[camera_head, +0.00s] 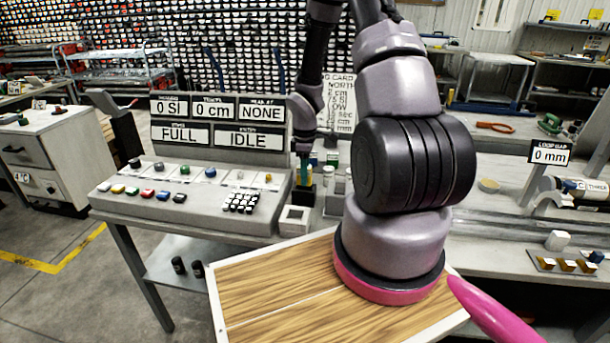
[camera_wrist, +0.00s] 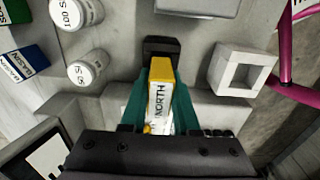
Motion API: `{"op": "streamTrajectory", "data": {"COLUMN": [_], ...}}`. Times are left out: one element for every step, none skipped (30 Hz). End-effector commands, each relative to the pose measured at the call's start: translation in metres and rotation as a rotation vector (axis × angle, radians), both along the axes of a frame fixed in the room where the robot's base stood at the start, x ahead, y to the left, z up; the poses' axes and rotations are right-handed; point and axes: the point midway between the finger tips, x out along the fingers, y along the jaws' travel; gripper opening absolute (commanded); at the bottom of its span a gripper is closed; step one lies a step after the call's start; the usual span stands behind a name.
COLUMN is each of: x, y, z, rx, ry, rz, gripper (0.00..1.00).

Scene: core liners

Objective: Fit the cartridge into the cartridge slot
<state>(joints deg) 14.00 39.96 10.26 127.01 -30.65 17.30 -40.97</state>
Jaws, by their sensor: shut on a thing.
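The cartridge (camera_wrist: 160,98) is a small block with a yellow top and a white label reading NORTH. My gripper (camera_wrist: 163,75) has green fingers on both sides of it and is shut on it. In the head view my gripper (camera_head: 303,172) points down over the bench, beside the console; the cartridge is hard to make out there. A white block with a square opening (camera_wrist: 244,72) stands to the right of the cartridge, apart from it; it also shows in the head view (camera_head: 293,220). A dark block (camera_wrist: 161,47) lies just beyond the cartridge. I cannot tell which is the cartridge slot.
Two white round containers (camera_wrist: 88,68) and blue and green labelled boxes (camera_wrist: 18,75) stand to the left in the wrist view. The console (camera_head: 190,190) has several coloured pieces and a keypad; its displays include FULL, IDLE and NONE. A wood-topped surface (camera_head: 270,287) lies in front.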

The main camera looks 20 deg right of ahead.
Motion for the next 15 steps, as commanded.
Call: {"op": "streamTrajectory", "data": {"x": [0.0,0.0,0.0,0.0,0.0,0.0,0.0,0.0,0.0,0.0,0.0,0.0,0.0,0.0,0.0], "y": [0.0,0.0,0.0,0.0,0.0,0.0,0.0,0.0,0.0,0.0,0.0,0.0,0.0,0.0,0.0], "z": [-0.001,-0.002,-0.003,-0.003,-0.004,-0.005,-0.006,-0.007,-0.008,-0.009,-0.009,-0.01,-0.011,-0.012,-0.013], "rx": [0.0,0.0,-0.001,-0.001,-0.001,-0.001,-0.001,0.0,0.0,0.0,0.0,0.0,0.0,0.0,0.0], "ry": [0.0,0.0,0.001,0.001,0.001,0.001,0.001,0.0,0.0,0.0,0.0,0.0,0.0,0.0,0.0], "rz": [0.0,0.0,0.0,0.0,0.0,0.0,0.0,0.0,0.001,0.001,0.001,0.001,0.001,0.0,0.0], "gripper": [0.0,0.0,0.0,0.0,0.0,0.0,0.0,0.0,0.0,0.0,0.0,0.0,0.0,0.0,0.0]}}
